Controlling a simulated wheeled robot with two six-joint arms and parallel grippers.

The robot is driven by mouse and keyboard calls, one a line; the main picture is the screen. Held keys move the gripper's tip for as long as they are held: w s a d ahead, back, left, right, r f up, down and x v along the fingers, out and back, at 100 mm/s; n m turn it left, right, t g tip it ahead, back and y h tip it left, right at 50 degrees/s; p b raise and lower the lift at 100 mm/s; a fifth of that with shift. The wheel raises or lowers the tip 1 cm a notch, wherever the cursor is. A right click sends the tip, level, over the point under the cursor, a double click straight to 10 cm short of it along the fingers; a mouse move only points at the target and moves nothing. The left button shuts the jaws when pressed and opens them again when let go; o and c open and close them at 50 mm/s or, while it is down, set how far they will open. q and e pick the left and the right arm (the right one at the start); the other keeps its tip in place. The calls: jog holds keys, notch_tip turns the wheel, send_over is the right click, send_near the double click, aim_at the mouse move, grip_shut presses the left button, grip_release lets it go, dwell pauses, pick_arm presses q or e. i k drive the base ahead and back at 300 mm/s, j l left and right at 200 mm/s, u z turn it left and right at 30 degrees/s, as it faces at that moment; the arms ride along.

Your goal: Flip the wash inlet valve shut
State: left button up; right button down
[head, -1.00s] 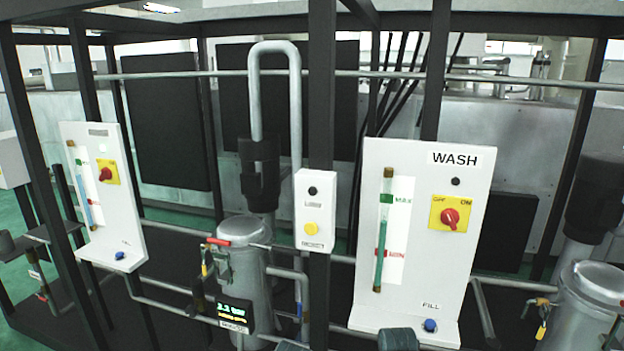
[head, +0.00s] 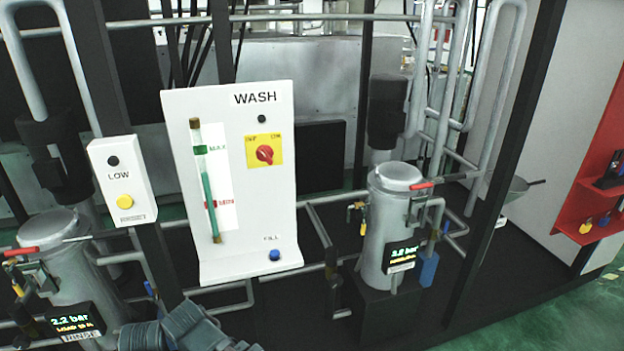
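The wash panel (head: 245,190) is a white board marked WASH, with a sight tube, a red knob on yellow and a blue FILL button. To its right stands a steel filter canister (head: 378,235) with a 2.2 bar display; its small label is too small to read. A red valve lever (head: 421,186) lies roughly level on the pipework at its right. A small brass and yellow fitting (head: 355,207) sits at its left. I cannot tell which one is the wash inlet valve. Dark grey-blue arm parts of mine show at the bottom edge; no gripper fingertips are visible.
A second canister (head: 65,270) marked RINSE, also with a red lever (head: 20,251), stands at far left beside a white LOW box (head: 122,180). A black frame post (head: 510,160) rises right of the right canister. A red rack (head: 600,190) stands at far right; green floor is clear below it.

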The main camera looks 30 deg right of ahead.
aim_at(447, 224)
jog(key=l+z, duration=0.1)
jog(key=z, duration=1.95)
jog(key=i, duration=1.25)
jog(key=l+z, duration=0.1)
jog(key=l, duration=0.3)
jog(key=i+l+z, duration=0.15)
jog(key=l, duration=0.2)
jog(key=k, duration=0.05)
